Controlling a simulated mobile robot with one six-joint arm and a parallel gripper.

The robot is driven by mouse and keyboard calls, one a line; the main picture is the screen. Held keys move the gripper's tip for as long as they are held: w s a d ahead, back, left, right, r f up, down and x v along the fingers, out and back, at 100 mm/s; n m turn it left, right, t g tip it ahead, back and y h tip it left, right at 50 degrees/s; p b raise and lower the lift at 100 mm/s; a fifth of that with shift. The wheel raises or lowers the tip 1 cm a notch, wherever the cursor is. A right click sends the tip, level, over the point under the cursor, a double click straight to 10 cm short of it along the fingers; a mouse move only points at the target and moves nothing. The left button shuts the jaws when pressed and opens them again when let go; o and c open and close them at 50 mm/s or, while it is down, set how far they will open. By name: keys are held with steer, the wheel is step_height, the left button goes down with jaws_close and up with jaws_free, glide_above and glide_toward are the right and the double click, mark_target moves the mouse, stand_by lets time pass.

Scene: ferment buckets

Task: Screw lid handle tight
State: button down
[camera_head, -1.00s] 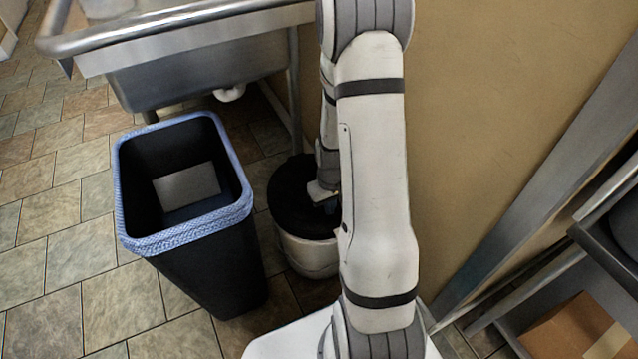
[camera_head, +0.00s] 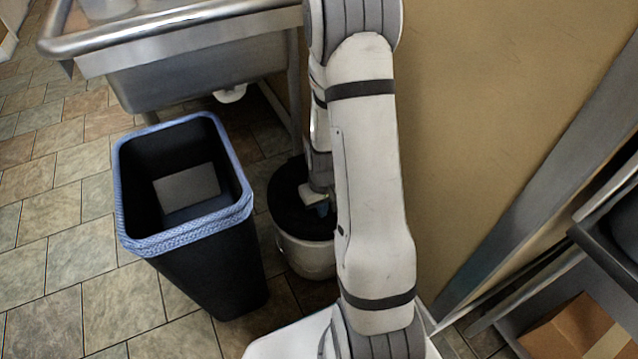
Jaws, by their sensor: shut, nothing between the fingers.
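A white bucket (camera_head: 305,254) with a black lid (camera_head: 290,217) stands on the tiled floor by the wall, right of the bin. My arm hides its right part. My gripper (camera_head: 322,208) points down at the lid, near its middle, and is shut with nothing held. The lid handle cannot be made out, as the gripper and arm cover that area. I cannot tell whether the fingers touch the lid.
A black bin (camera_head: 205,270) with a blue liner rim stands close left of the bucket. A steel sink (camera_head: 200,70) is behind. A tan wall (camera_head: 500,110) is on the right. A cardboard box (camera_head: 575,335) sits on a low shelf at lower right. Floor is free at left.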

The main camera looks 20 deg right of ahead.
mark_target(308, 215)
steer(key=shift+s+a+f, duration=0.2)
steer(key=shift+a+f, duration=0.05)
steer(key=shift+f, duration=0.05)
steer(key=shift+w+a, duration=0.2)
steer(key=shift+a, duration=0.45)
steer(key=shift+w+a, duration=0.3)
steer(key=shift+a, duration=0.05)
steer(key=shift+w, duration=0.1)
steer(key=shift+w+a, duration=0.35)
steer(key=shift+a, duration=0.1)
stand_by(0.4)
